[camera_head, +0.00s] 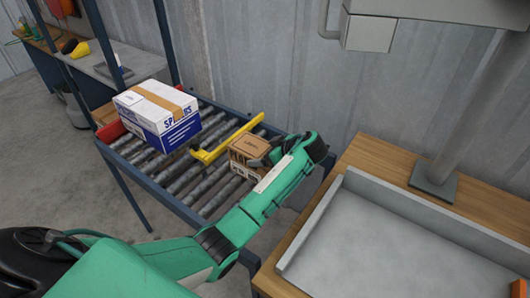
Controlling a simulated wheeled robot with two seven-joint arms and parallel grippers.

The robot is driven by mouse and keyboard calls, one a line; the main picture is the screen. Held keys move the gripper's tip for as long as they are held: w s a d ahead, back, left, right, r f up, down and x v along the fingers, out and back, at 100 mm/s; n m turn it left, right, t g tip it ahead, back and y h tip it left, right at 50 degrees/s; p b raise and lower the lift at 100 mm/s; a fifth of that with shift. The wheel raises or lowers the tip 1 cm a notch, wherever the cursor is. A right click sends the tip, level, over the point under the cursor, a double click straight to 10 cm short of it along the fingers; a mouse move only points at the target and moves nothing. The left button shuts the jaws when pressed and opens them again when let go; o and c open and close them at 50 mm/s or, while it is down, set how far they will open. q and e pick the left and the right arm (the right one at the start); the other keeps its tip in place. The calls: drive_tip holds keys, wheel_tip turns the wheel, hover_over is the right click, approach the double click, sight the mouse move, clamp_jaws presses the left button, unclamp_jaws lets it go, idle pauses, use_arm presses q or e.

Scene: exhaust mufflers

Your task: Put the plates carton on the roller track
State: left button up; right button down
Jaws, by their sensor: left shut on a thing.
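A small brown carton with dark print, which I take as the plates carton (246,150), is at the right end of the roller track (205,186). My left gripper (268,160) is at the carton's right side and shut on it; the fingers are mostly hidden by my green arm and wrist. The carton looks upright, over or on the rollers; I cannot tell whether it touches them. My right gripper is not in view.
A yellow bar (228,139) crosses the track left of the carton. Beyond it a large white and blue box (158,112) sits on the rollers. A wooden bench (385,150) with a grey tray (345,240) and a post stands at right. Front rollers are bare.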

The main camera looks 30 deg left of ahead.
use_arm(q)
drive_tip(key=o, duration=1.7)
drive_tip(key=shift+o, duration=0.3)
drive_tip(key=shift+d+r, duration=0.1)
drive_tip(key=shift+r, duration=0.1)
drive_tip(key=p+v, duration=0.5)
drive_tip(key=v, duration=0.6)
drive_tip(key=shift+s+d+r, duration=0.1)
drive_tip(key=shift+d+r, duration=0.1)
drive_tip(key=shift+d, duration=0.15)
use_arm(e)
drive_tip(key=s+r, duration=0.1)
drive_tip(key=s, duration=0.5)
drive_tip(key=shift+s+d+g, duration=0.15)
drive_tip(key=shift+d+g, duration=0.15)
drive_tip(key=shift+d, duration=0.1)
